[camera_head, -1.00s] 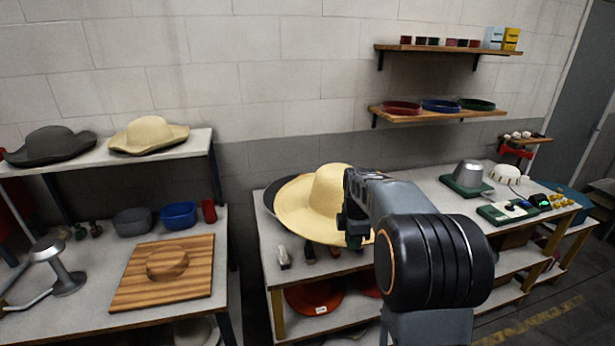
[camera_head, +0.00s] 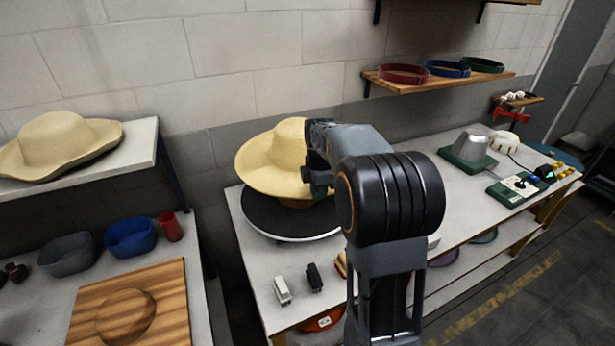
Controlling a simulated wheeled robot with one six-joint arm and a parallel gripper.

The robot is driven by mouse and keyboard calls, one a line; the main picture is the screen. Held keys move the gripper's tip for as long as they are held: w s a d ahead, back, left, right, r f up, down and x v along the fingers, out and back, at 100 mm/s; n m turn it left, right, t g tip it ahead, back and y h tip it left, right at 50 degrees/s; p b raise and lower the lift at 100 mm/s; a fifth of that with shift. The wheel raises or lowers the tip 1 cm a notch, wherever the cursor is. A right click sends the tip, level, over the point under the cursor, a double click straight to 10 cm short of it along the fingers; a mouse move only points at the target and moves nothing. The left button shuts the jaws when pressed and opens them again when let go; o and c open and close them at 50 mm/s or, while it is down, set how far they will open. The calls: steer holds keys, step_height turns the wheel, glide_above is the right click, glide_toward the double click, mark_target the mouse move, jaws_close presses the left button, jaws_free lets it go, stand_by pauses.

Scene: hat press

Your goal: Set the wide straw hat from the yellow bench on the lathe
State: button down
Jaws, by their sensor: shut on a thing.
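A wide pale straw hat (camera_head: 268,165) is held tilted, crown up, above the back of the bench with yellow legs (camera_head: 250,290). My gripper (camera_head: 309,178) is shut on the hat's right side; its fingertips are partly hidden by the wrist. Below the hat lies a round black disc with a silver rim (camera_head: 275,221). The hat covers its back part, and I cannot tell whether brim and disc touch. No part is plainly recognisable as a lathe.
A second straw hat (camera_head: 65,145) lies on the left shelf. Blue (camera_head: 131,237) and grey bowls and a red cup (camera_head: 170,227) stand below it, near a wooden board (camera_head: 165,290). Small brushes (camera_head: 282,290) lie before the disc. A metal cone (camera_head: 468,147) stands right.

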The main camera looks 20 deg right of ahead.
steer(key=shift+w, duration=0.3)
steer(key=shift+w+a+f, duration=0.1)
steer(key=shift+f, duration=0.05)
step_height(320, 180, down, 8)
steer(key=b, duration=1)
glide_above(316, 233)
steer(key=shift+f, duration=2.5)
steer(key=shift+f+b, duration=0.5)
steer(key=shift+f, duration=0.3)
steer(key=shift+a, duration=0.1)
steer(key=c, duration=1.1)
jaws_free()
steer(key=shift+r, duration=0.15)
